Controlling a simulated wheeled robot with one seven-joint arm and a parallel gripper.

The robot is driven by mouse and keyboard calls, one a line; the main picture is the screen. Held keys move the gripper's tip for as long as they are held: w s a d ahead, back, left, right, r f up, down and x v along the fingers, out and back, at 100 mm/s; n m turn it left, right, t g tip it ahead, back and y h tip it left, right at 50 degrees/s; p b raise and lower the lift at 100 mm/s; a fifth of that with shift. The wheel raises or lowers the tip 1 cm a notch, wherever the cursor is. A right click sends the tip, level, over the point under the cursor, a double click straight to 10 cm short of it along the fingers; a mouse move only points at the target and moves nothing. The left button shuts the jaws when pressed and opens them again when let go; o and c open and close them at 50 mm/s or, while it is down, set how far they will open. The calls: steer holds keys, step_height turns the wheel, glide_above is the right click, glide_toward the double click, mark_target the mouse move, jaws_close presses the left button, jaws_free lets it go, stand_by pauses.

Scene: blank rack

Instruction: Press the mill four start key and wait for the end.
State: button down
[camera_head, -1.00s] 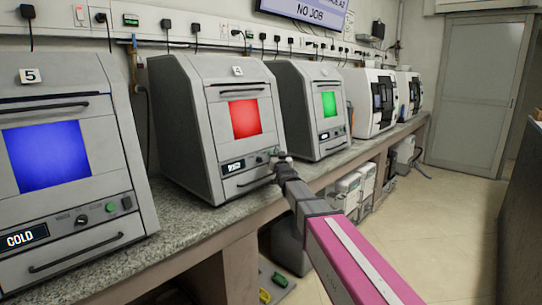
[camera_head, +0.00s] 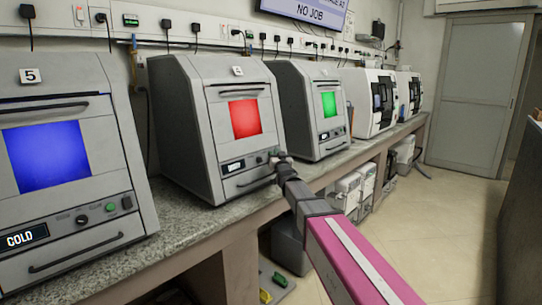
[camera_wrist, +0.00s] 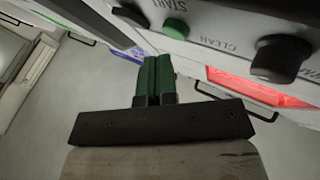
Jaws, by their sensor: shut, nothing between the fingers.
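Mill four (camera_head: 190,120) is the grey machine with a red window (camera_head: 244,118) and a small lit display whose text I cannot read. My gripper (camera_head: 275,158) is at the right end of its front panel. In the wrist view the shut green fingertips (camera_wrist: 158,65) hold nothing. The green start key (camera_wrist: 176,28), labelled START, is just above and right of the fingertips in the picture, with a visible gap between them. A black CLEAN knob (camera_wrist: 278,58) is to its right. Contact at the panel cannot be judged in the head view.
Machine five (camera_head: 60,150) with a blue window stands at the left, and a machine with a green window (camera_head: 310,110) stands to the right of mill four. The granite bench (camera_head: 180,235) runs beneath them. Open floor (camera_head: 440,230) lies at the right.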

steer(key=shift+w+a+f, duration=0.1)
steer(key=shift+w+a, duration=0.15)
steer(key=shift+a, duration=0.1)
